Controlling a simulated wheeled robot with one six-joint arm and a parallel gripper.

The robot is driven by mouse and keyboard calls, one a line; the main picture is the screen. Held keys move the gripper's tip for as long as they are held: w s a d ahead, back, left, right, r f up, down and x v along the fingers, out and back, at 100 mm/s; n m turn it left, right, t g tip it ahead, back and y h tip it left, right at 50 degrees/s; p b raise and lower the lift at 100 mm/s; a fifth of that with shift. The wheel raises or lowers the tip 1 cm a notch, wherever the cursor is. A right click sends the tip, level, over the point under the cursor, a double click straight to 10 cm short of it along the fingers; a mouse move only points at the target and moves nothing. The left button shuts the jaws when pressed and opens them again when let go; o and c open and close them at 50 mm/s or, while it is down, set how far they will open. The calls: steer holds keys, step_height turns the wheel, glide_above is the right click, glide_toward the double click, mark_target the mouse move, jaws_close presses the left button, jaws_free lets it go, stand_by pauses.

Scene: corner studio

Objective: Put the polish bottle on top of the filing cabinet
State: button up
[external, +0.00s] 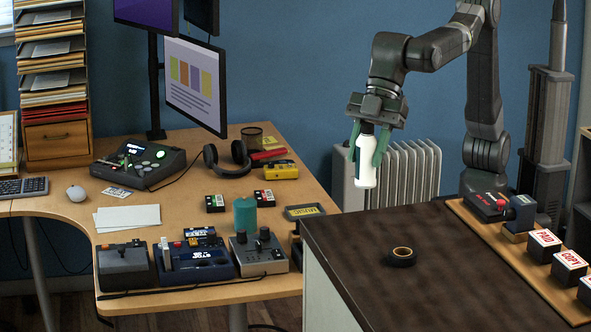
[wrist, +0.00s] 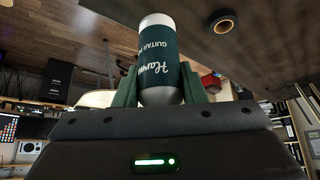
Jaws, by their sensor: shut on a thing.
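The polish bottle (external: 366,170) is white with a dark green label and hangs about upright in the air. My gripper (external: 368,148) is shut on it, with green fingers on both sides of its upper part. In the wrist view the bottle (wrist: 158,62) sits between the fingers, its label partly readable. A cabinet with a dark brown top (external: 440,260) and a pale side stands at the front right; I take it for the filing cabinet, but its front is hidden. In the external view the bottle appears just beyond the far left corner of that top.
A black tape roll (external: 402,257) lies on the dark top. A wooden strip (external: 520,250) with stamp blocks runs along its right side. A crowded desk (external: 180,215) with headphones and consoles is at left. A white radiator (external: 415,175) stands behind. Much of the dark top is clear.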

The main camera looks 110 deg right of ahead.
steer(key=r+n, duration=0.1)
glide_above(393, 231)
step_height(393, 231, down, 10)
steer(key=shift+r+p, duration=0.1)
steer(key=shift+p, duration=0.6)
steer(key=shift+f, duration=0.25)
steer(key=o, duration=1)
steer(key=shift+o, duration=0.2)
steer(key=shift+d+r, duration=0.1)
steer(key=shift+r, duration=0.4)
steer(key=b+v, duration=0.1)
steer(key=v, duration=1)
steer(key=shift+d+r, duration=0.2)
steer(key=shift+d, duration=0.1)
